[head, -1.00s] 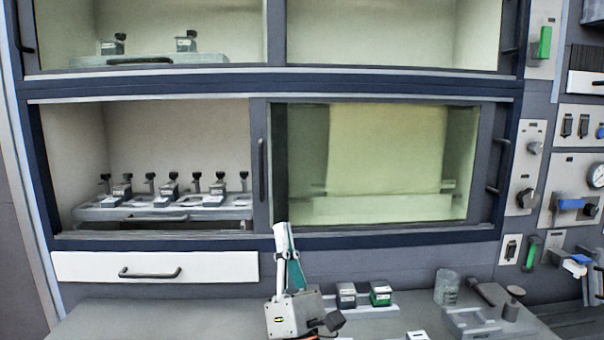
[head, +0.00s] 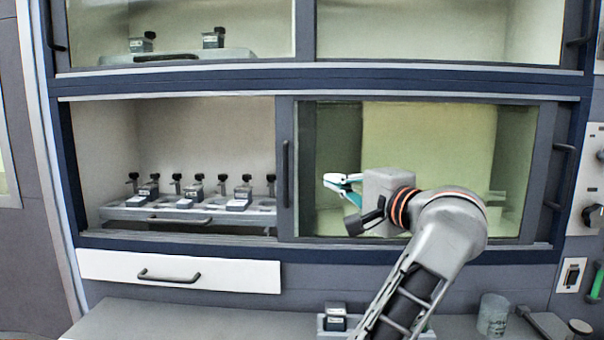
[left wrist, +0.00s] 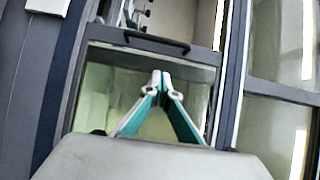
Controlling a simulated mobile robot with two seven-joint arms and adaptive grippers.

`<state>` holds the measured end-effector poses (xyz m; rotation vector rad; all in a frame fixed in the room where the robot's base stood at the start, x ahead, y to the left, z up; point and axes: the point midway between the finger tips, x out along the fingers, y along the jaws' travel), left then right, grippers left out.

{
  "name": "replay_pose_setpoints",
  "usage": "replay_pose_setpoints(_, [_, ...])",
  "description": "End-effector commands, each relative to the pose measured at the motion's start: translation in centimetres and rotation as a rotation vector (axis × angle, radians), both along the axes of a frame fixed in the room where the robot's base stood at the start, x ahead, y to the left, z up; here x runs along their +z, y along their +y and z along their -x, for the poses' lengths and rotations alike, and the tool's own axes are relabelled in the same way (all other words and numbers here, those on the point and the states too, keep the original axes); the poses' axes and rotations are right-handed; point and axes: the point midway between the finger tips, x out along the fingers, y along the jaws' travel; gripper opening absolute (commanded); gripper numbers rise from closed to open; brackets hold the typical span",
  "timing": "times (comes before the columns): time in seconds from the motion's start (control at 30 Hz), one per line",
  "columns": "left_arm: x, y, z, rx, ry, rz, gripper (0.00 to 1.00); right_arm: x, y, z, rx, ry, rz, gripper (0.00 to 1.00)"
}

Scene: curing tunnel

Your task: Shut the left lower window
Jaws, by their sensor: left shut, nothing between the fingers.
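The lower cabinet's left half stands open. A framed glass pane (head: 345,140) covers the right half, with a dark upright handle (head: 285,172) on its left stile. The handle also shows in the left wrist view (left wrist: 157,42), just beyond the fingertips. My left gripper (head: 327,182) is in front of the glass, pointing left, with its tips a little right of the handle and apart from it. In the left wrist view its fingers (left wrist: 161,76) meet at the tips and hold nothing. My right gripper is not in view.
A tray (head: 120,213) with several clamp-topped blocks stands inside the open left half. A white drawer (head: 180,270) sits below, above a grey bench (head: 200,322). A glass beaker (head: 493,315) stands on the bench at right. Two more handles (head: 563,148) are at the right.

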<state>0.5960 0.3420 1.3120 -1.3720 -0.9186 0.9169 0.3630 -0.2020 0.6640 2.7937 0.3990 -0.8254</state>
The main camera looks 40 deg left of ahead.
Motion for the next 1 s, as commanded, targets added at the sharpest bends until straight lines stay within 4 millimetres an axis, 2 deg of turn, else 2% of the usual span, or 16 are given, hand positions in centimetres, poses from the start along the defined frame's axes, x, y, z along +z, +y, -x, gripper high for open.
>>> replay_pose_setpoints(0.1, [0.3,2.5,-0.8,0.007,0.000,-0.003,0.00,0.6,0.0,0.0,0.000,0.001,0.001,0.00])
replay_pose_setpoints(0.37, [0.3,7.1,-2.7,0.006,0.001,-0.005,0.00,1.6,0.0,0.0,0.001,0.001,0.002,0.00])
replay_pose_setpoints(0.5, [0.2,8.9,-1.8,0.003,0.001,-0.004,0.00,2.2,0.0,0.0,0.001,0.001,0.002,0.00])
replay_pose_setpoints(0.7, [0.0,10.3,-1.2,0.002,0.002,-0.002,0.00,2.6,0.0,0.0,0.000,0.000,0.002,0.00])
replay_pose_setpoints(1.0, [0.0,10.5,-1.2,0.002,0.002,-0.002,0.00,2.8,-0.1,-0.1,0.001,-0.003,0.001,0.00])
